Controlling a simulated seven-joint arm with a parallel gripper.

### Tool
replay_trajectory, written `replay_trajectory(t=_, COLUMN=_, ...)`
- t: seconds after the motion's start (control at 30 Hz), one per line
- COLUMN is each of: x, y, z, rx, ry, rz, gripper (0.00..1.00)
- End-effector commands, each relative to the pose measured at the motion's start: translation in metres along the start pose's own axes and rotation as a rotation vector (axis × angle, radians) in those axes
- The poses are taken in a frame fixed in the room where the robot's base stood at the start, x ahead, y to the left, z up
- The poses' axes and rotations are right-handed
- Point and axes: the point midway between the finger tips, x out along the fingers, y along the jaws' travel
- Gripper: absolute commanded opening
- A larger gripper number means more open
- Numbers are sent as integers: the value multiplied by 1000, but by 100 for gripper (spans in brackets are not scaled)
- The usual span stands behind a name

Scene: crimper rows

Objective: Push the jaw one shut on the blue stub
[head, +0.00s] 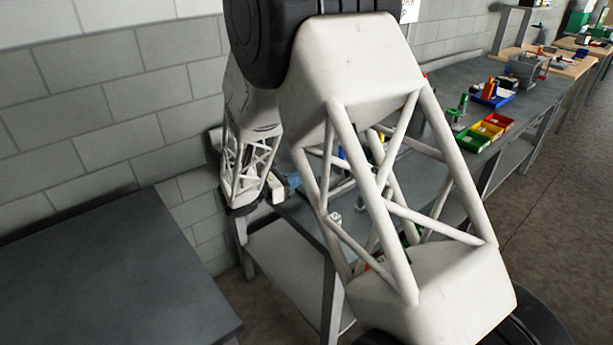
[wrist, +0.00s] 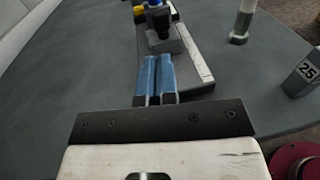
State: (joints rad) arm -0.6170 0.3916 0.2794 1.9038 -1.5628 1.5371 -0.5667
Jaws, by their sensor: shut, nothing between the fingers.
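In the wrist view my gripper (wrist: 157,60) has two blue fingers lying side by side, shut and empty. Just beyond the fingertips is a device with a pale grey base plate (wrist: 202,72) and a dark block (wrist: 160,38) on it. A small blue piece (wrist: 154,4), perhaps the blue stub, shows behind the block at the top edge, with a yellow piece (wrist: 138,11) to its left. I cannot tell which part is jaw one, or whether the fingers touch the device. In the head view my gripper (head: 293,180) is small and partly hidden by my arm.
A pale post with a green top (wrist: 241,22) and a grey block marked 25 (wrist: 303,74) stand right of the device. A dark red round object (wrist: 292,160) is at the lower right. Coloured bins (head: 484,131) stand farther along the bench. Bench left of the device is clear.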

Motion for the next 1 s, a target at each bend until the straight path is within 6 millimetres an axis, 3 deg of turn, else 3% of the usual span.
replay_trajectory(t=0.2, x=-32, y=0, z=0, rx=1, ry=0, rz=1, gripper=0)
replay_trajectory(t=0.4, x=-50, y=0, z=0, rx=0, ry=-1, rz=0, gripper=0)
replay_trajectory(t=1.0, x=-57, y=0, z=0, rx=0, ry=0, rz=-1, gripper=0)
